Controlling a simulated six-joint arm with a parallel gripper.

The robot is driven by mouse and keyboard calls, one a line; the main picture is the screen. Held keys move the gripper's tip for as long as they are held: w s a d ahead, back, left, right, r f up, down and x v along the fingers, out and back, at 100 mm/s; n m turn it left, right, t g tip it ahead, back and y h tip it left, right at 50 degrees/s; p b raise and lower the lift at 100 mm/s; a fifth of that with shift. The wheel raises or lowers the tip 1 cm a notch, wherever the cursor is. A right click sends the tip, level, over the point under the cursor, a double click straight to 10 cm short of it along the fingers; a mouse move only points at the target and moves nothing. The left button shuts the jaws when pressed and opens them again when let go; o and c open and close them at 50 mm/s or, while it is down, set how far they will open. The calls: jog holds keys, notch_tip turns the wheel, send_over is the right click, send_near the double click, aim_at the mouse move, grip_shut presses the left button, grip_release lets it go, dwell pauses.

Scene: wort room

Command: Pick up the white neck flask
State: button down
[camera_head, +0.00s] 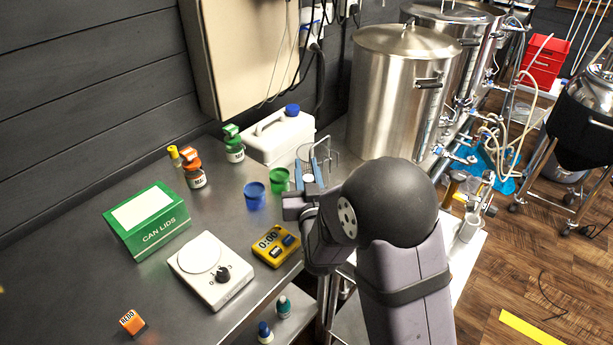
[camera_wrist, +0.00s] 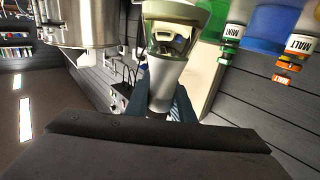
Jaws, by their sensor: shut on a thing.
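The white neck flask (camera_wrist: 162,78) is between the two blue fingers of my gripper (camera_wrist: 168,103) in the wrist view. Its neck is white and its wider body is clear glass. In the wrist view it appears upside down, as do the bottles. In the head view the gripper (camera_head: 319,163) is over the back right of the steel bench, shut around the flask, whose clear glass (camera_head: 304,152) shows beside the fingers. My arm hides part of this area. I cannot tell whether the flask's base touches the bench.
A white jug (camera_head: 270,140) with a blue cap stands behind the gripper. A blue cup (camera_head: 254,197) and a green cup (camera_head: 279,181) are close on its left. A steel kettle (camera_head: 393,95) stands to the right. A yellow timer (camera_head: 275,246) and a white scale (camera_head: 212,285) lie nearer.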

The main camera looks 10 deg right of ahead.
notch_tip(320, 180, up, 7)
jog(key=shift+r, duration=0.15)
dwell(0.4)
